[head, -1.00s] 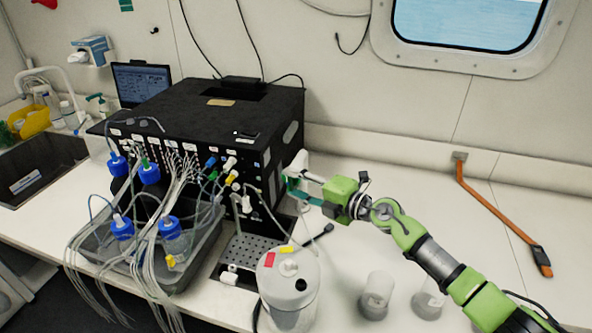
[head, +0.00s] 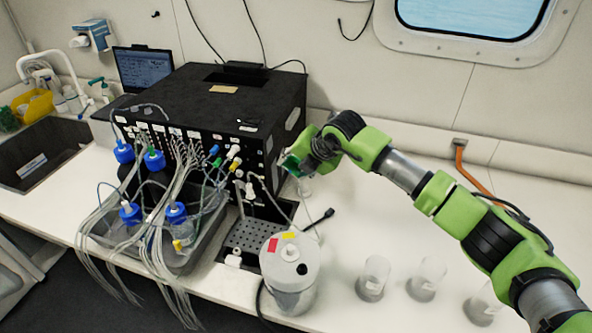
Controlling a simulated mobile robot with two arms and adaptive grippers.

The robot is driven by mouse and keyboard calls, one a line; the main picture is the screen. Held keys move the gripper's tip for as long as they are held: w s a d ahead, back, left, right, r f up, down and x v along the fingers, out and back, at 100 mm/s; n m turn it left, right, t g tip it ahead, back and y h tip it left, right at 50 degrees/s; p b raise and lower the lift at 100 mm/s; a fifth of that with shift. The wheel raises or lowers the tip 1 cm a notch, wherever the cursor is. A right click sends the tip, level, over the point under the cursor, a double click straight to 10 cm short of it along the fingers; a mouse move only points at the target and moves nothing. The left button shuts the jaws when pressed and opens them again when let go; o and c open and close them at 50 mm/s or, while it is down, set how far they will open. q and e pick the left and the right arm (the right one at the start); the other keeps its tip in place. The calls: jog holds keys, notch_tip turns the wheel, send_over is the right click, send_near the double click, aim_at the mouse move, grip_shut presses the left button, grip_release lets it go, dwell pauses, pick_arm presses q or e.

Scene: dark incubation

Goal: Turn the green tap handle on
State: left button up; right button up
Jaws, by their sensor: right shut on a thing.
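My right gripper (head: 291,164) is at the right end of the black box's front. Its wrist and hand hide most of the fingers and what is between them. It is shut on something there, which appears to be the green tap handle. The handle itself is not clearly visible, and I cannot tell how far it is turned. The black box (head: 215,100) stands on the white bench with tubes and coloured connectors on its front. My left gripper is not in view.
A white-lidded canister (head: 290,262) stands in front, with several clear beakers (head: 373,278) to its right. A grey tray (head: 188,262) holds blue-capped bottles (head: 130,213) and many tubes. A sink is at the left. The bench (head: 420,215) beneath my right arm is mostly clear.

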jog(key=shift+a+n+g+h+b, duration=0.3)
jog(key=shift+g+h+b, duration=0.3)
jog(key=shift+h, duration=0.7)
jog(key=o, duration=1.1)
jog(key=shift+o, duration=0.2)
jog(key=shift+r, duration=0.1)
jog(key=shift+s+d+r, duration=0.1)
jog(key=shift+r, duration=0.2)
jog(key=v, duration=1.1)
jog(key=shift+s, duration=0.15)
jog(key=shift+d, duration=0.1)
